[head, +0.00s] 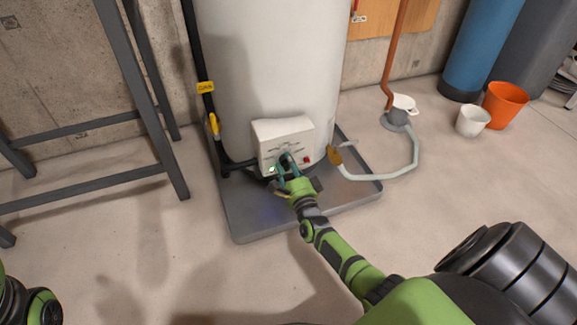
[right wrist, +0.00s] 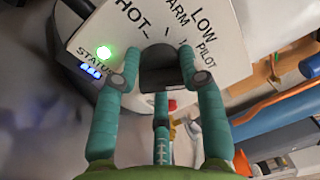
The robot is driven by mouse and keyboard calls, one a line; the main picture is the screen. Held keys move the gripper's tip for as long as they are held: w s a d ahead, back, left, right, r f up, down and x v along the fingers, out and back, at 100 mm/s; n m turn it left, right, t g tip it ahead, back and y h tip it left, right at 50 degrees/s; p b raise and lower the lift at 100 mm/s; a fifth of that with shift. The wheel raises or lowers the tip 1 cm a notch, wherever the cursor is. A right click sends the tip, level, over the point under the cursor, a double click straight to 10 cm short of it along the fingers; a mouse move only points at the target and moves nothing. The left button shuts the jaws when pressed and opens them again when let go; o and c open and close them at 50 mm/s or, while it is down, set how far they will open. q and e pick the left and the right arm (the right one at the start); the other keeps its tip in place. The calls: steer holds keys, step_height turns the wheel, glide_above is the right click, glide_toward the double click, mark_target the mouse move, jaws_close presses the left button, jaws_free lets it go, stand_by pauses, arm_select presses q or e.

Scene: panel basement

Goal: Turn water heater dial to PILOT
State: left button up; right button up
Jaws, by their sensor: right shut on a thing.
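The white water heater (head: 270,70) stands on a grey drip tray (head: 255,226). Its white control box (head: 272,131) faces me low on the tank. In the right wrist view the dark dial (right wrist: 163,69) lies between the teal fingers of my right gripper (right wrist: 160,80), which is shut on it. The labels HOT, a partly hidden WARM, LOW and PILOT (right wrist: 206,55) show around the dial. Which label the dial points to is hard to tell. A green status light (right wrist: 103,52) is lit. In the head view my right gripper (head: 287,168) reaches the box front.
A black gas pipe with a yellow tag (head: 205,87) runs left of the tank. A grey hose (head: 413,150) loops right of the tray to a floor drain. A grey metal frame (head: 150,90) stands at left. White and orange buckets (head: 503,103) stand at right. Floor in front is clear.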

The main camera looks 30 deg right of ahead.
steer(key=shift+w+a+m, duration=0.1)
steer(key=shift+a+m, duration=0.25)
steer(key=shift+m, duration=0.25)
steer(key=o, duration=1.1)
steer(key=shift+o, duration=0.2)
steer(key=shift+d, duration=0.1)
steer(key=shift+s, duration=0.3)
steer(key=v, duration=0.7)
steer(key=shift+w+r, duration=0.1)
